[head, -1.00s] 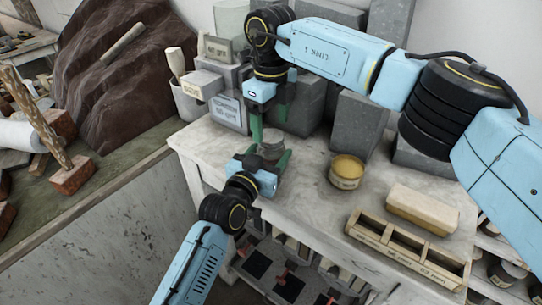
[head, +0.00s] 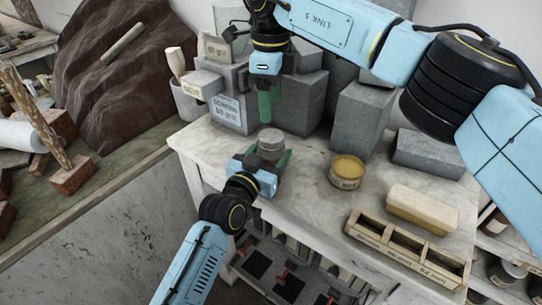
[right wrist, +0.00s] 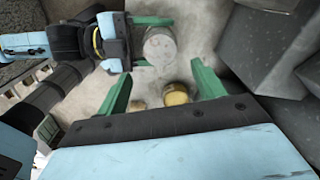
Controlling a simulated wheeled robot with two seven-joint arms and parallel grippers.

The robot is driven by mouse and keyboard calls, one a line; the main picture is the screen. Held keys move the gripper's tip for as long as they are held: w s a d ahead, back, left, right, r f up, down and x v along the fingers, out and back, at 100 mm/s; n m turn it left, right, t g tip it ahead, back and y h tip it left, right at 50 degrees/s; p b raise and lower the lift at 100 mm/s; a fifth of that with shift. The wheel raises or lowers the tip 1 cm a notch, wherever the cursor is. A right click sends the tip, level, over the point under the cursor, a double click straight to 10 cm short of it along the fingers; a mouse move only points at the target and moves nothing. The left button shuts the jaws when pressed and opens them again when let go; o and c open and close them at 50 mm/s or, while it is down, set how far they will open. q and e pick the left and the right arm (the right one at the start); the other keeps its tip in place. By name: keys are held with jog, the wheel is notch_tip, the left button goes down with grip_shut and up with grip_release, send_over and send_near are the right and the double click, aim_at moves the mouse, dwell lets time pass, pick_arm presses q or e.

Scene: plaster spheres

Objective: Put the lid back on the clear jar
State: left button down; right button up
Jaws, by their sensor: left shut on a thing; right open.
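The clear jar (head: 270,153) stands on the pale worktop. A round grey lid (head: 270,134) appears to sit on its top; I cannot tell how tightly. From above, the grey disc of the lid (right wrist: 160,46) shows in the right wrist view, with my left gripper's green fingers beside it. My left gripper (head: 264,158) is low at the worktop, shut on the jar from the front. My right gripper (head: 266,106) is above the jar, pointing down, open and empty. Its two green fingers (right wrist: 162,86) are spread apart in the right wrist view.
A yellow-filled tub (head: 346,173) stands right of the jar. A wooden compartment tray (head: 408,250) and a cream block (head: 424,208) lie at the front right. Tall grey blocks (head: 359,125) stand close behind. A labelled box (head: 229,113) is at the left.

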aim_at(271, 135)
dwell(0.3)
jog(key=shift+f, duration=4)
jog(key=shift+c, duration=0.3)
jog(key=c, duration=1)
jog(key=o, duration=1.2)
jog(key=shift+r, duration=0.15)
notch_tip(271, 135, up, 12)
jog(key=shift+f, duration=0.1)
